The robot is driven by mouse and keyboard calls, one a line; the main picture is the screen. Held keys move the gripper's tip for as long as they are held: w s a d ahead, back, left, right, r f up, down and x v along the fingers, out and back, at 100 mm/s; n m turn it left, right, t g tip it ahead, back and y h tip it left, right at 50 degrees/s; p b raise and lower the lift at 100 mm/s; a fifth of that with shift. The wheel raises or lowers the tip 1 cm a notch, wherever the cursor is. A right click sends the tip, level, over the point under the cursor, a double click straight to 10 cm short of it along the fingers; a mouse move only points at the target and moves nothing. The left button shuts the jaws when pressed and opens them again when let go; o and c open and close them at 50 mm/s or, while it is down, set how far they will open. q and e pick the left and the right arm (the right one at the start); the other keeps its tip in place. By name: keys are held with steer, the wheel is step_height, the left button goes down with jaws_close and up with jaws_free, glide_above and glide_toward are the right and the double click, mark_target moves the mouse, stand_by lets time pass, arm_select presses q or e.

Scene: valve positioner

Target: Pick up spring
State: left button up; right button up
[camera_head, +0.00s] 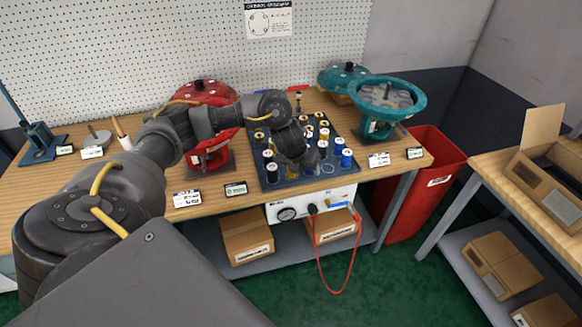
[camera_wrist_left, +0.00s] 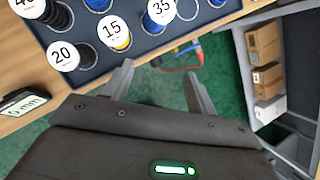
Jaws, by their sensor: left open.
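Several coloured springs with white numbered caps stand upright on a dark blue tray (camera_head: 261,171) on the workbench. In the left wrist view a black spring marked 20 (camera_wrist_left: 73,56), a yellow spring marked 15 (camera_wrist_left: 115,34) and a blue spring marked 35 (camera_wrist_left: 158,16) stand near the tray's edge. My left gripper (camera_wrist_left: 158,78) is open and empty, its fingers beyond the tray edge in that view. In the head view my left arm reaches over the tray and hides part of it and some springs. My right gripper is not in view.
A red valve actuator (camera_head: 207,153) stands left of the tray and a teal one (camera_head: 384,100) to its right. Small labels (camera_head: 236,189) lie along the front edge. A white control box (camera_head: 312,205) with a red cable hangs below. A red bin (camera_head: 425,170) stands at right.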

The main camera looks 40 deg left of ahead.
arm_select(q)
steer(key=a+r+y, duration=0.1)
steer(key=a+r, duration=0.2)
steer(key=a, duration=0.3)
steer(key=shift+g, duration=0.5)
steer(key=b+x, duration=0.1)
steer(key=x, duration=0.2)
steer(key=s+b+x, duration=0.1)
steer(key=shift+w+d+f+b, duration=0.1)
steer(key=shift+w+f+b, duration=0.15)
steer(key=shift+f, duration=0.25)
steer(key=shift+w+f, duration=0.25)
steer(key=shift+f, duration=0.15)
steer(key=shift+f+b, duration=0.15)
steer(key=shift+b, duration=0.2)
steer(key=shift+a+x, duration=0.2)
steer(key=shift+x, duration=1)
steer(key=shift+a+x, duration=0.2)
steer(key=shift+x, duration=1)
steer(key=shift+c, duration=0.3)
